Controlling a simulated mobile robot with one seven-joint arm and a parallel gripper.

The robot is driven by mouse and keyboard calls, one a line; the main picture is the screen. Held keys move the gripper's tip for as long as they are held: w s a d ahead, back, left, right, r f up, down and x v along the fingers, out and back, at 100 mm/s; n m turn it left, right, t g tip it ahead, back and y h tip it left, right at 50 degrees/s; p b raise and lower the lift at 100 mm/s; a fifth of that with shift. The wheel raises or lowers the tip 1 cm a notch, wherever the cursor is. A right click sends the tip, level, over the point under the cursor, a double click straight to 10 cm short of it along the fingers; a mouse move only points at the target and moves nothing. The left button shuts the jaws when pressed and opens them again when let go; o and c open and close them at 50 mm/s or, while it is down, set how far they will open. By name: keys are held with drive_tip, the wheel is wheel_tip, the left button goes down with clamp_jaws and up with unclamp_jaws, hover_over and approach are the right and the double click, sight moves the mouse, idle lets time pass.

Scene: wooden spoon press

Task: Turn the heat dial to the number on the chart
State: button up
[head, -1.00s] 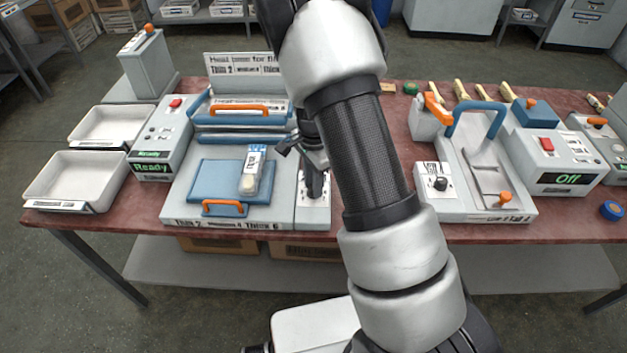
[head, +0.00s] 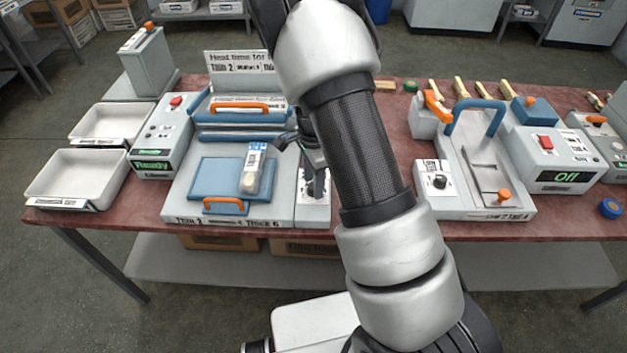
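The chart (head: 240,62) is a pale sign standing behind the left press; it lists Thin 2, a middle line that is hard to read, and Thick. The left press (head: 190,208) has a blue plate, an orange handle and a pale side panel (head: 312,214) at its right front corner. My gripper (head: 314,170) points down over this panel, partly behind my arm. A dark part shows on the panel under the fingers; I cannot tell dial from fingertip. The dial's number and the finger gap are hidden. A clear packet (head: 252,172) with a pale item lies on the blue plate.
A second press (head: 480,205) on the right has its own black dial (head: 439,181) and a box reading Off (head: 560,160). A box reading Ready (head: 158,150) and white trays (head: 62,204) stand left. Bare red tabletop (head: 410,150) lies between the presses.

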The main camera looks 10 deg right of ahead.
wheel_tip(320, 180, up, 17)
drive_tip(key=p, duration=0.1)
drive_tip(key=shift+r, duration=0.2)
idle(0.5)
drive_tip(key=s+r+n+t+y+p, duration=0.1)
drive_tip(key=s+r+n+t+p, duration=0.1)
drive_tip(key=s+r+n, duration=0.75)
drive_tip(key=s+r+n+t+h+p, duration=0.1)
drive_tip(key=s+r+n+t, duration=0.2)
drive_tip(key=s+r+n, duration=0.3)
drive_tip(key=s+r, duration=0.4)
drive_tip(key=s, duration=0.3)
drive_tip(key=shift+s+d+t+p, duration=0.15)
drive_tip(key=shift+s+t+p, duration=0.15)
drive_tip(key=shift+p, duration=0.1)
